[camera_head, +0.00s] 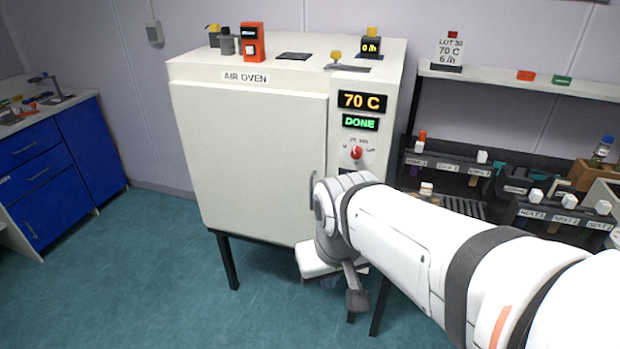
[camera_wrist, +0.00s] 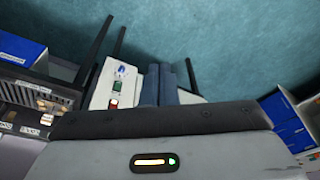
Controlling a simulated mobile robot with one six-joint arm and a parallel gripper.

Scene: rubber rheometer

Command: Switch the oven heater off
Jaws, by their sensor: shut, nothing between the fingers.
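The white air oven (camera_head: 248,140) stands in the middle of the head view, its door closed. Its panel shows an orange 70 C display (camera_head: 362,102) and a green DONE display (camera_head: 360,123). Below them is a red knob (camera_head: 356,153) with small labels around it that I cannot read surely. My arm hides the panel's lower part. My gripper (camera_head: 357,300) points down in front of the oven's lower right, below the knob and apart from it. In the wrist view its dark fingers (camera_wrist: 168,82) are together and empty.
A shelf rack (camera_head: 520,82) with small labelled holders stands to the right of the oven. A blue drawer cabinet (camera_head: 40,165) is at the left. Small devices, including an orange one (camera_head: 252,42), stand on the oven top. The floor (camera_head: 130,270) at front left is clear.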

